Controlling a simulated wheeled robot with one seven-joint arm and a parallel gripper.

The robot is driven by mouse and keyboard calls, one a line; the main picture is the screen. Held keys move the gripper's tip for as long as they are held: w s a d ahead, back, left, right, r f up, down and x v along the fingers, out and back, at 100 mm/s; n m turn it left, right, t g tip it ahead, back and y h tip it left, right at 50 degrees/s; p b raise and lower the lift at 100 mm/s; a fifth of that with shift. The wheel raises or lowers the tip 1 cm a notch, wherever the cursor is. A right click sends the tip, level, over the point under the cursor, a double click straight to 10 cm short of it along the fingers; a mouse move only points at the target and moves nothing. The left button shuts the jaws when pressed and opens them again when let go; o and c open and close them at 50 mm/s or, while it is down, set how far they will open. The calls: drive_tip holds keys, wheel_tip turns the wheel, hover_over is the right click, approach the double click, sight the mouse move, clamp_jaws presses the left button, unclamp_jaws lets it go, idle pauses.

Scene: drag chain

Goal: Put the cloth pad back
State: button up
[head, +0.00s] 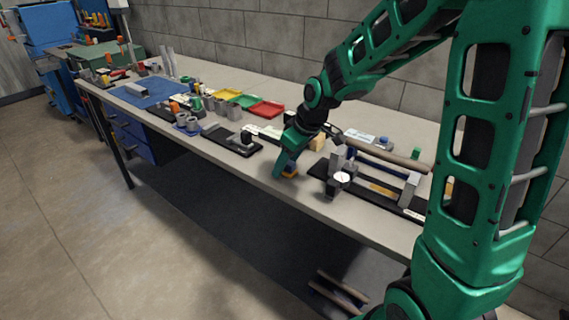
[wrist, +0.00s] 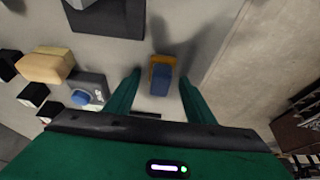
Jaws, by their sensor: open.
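A small blue and orange piece (wrist: 161,78), possibly the cloth pad, lies on the bench top near its front edge. In the head view it shows partly (head: 291,170) behind my fingers. My gripper (wrist: 158,90) is open and points down at it, one finger on each side in the wrist view. I see no grip on it. In the head view my gripper (head: 284,168) is low over the bench. A tan block (wrist: 45,68) lies to the left in the wrist view, also seen in the head view (head: 318,143).
A black tray (head: 232,138) stands left of my gripper. A dark rack with a round gauge (head: 342,179) and long-handled tools stands close on the right. Red (head: 266,109), green and yellow bins sit further back. The bench's front edge (head: 232,165) is near.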

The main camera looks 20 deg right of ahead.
drive_tip(key=v, duration=1.2)
drive_tip(key=s+d+f+m+g, duration=0.1)
drive_tip(key=s+d+m, duration=0.3)
drive_tip(key=s, duration=0.5)
drive_tip(key=s+d+f+m+g+h, duration=0.1)
drive_tip(key=s+d+m, duration=0.3)
drive_tip(key=s, duration=0.6)
drive_tip(key=s+d+f+m+g+h, duration=0.1)
drive_tip(key=s+d+m, duration=0.4)
drive_tip(key=s, duration=0.5)
drive_tip(key=shift+d+f+g, duration=0.5)
drive_tip(key=shift+d+f, duration=0.35)
drive_tip(key=shift+f, duration=0.3)
drive_tip(key=shift+w+f+h, duration=0.3)
drive_tip(key=shift+w, duration=0.4)
